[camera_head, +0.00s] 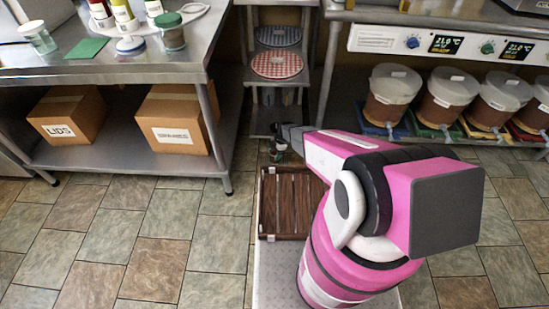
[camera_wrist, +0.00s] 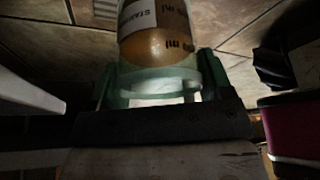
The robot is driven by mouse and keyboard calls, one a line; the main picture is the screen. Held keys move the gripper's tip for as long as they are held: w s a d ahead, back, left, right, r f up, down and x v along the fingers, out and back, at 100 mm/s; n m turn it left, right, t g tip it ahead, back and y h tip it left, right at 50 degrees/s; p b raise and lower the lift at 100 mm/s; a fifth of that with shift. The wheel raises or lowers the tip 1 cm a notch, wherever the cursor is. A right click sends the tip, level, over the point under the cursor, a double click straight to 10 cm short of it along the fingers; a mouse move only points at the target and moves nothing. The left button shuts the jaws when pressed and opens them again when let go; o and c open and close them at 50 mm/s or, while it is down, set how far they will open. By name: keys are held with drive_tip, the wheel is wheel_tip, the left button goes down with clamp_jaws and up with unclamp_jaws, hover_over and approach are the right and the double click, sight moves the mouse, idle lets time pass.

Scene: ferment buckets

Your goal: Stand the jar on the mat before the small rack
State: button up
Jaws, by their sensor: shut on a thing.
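My gripper (camera_wrist: 158,84) is shut on a clear jar (camera_wrist: 158,46) in the wrist view. The jar has brownish contents, a pale label and dark "ml" markings, and its far end is cut off by the picture's top edge. Its green fingers sit on both sides of the jar. In the head view my gripper (camera_head: 284,143) is low, near the shelf unit's foot, largely hidden by my arm; the jar is hard to make out there. A green mat (camera_head: 87,48) lies flat on the left steel table, in front of white-capped bottles (camera_head: 124,14) on a pale stand, perhaps the small rack.
The left steel table (camera_head: 50,70) also bears a green-lidded jar (camera_head: 172,34), a small white-blue pot (camera_head: 130,44) and a clear cup (camera_head: 38,37). Boxes (camera_head: 68,117) fill its lower shelf. A brown slatted crate (camera_head: 287,205) lies below my arm. Buckets (camera_head: 393,92) stand at right.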

drive_tip(key=shift+w+f, duration=0.2)
drive_tip(key=shift+w, duration=0.1)
drive_tip(key=shift+d+f, duration=0.1)
drive_tip(key=shift+f, duration=1.85)
drive_tip(key=shift+f, duration=0.2)
drive_tip(key=o, duration=1.2)
